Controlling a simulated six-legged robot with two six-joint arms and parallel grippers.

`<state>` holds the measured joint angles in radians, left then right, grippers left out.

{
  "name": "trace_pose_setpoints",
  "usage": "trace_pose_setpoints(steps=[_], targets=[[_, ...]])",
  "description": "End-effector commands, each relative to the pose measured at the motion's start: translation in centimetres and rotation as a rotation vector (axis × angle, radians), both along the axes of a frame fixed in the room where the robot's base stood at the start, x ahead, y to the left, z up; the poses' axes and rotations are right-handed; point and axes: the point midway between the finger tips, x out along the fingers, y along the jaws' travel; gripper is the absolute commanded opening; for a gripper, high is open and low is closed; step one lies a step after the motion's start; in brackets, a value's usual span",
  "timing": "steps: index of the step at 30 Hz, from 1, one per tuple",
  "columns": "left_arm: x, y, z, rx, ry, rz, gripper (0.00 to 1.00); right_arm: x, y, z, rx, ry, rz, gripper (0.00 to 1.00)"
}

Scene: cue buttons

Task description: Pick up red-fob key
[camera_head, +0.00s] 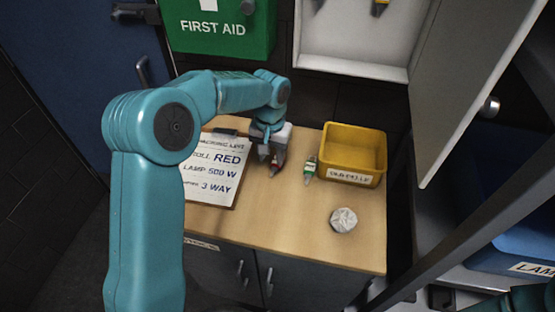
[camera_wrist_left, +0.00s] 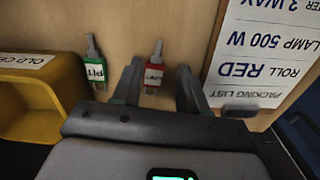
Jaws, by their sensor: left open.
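The red-fob key (camera_head: 274,171) lies on the wooden cabinet top. In the left wrist view the red-fob key (camera_wrist_left: 154,75) shows its fob between my two fingers, with its grey shaft pointing away beyond the fingertips. My left gripper (camera_head: 268,157) is over the key, pointing down. In the left wrist view my left gripper (camera_wrist_left: 159,66) is open, with a visible gap on each side of the fob. Whether the fingers are level with the fob is hard to tell. My right gripper is out of view.
A green-fob key (camera_head: 310,168) lies just right of the red one, beside a yellow bin (camera_head: 353,153). A clipboard with a packing list (camera_head: 214,170) lies left. A crumpled white ball (camera_head: 343,220) sits nearer the front. An open cabinet door (camera_head: 470,80) hangs at right.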

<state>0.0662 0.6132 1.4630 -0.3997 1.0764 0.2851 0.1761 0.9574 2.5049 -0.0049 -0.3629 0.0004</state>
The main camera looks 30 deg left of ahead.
Motion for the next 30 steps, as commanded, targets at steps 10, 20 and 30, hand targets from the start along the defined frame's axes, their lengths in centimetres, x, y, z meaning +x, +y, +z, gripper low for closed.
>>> trace_pose_setpoints(steps=[10,20,30], targets=[[-0.1,-0.1,-4.2,-0.001,0.004,-0.001,0.43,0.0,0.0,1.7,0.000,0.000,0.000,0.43],[0.1,-0.2,-5.7,-0.001,0.000,-0.001,0.43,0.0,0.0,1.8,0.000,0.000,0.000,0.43],[0.1,-0.1,-5.7,-0.001,0.000,-0.001,0.00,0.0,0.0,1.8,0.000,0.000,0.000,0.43]])
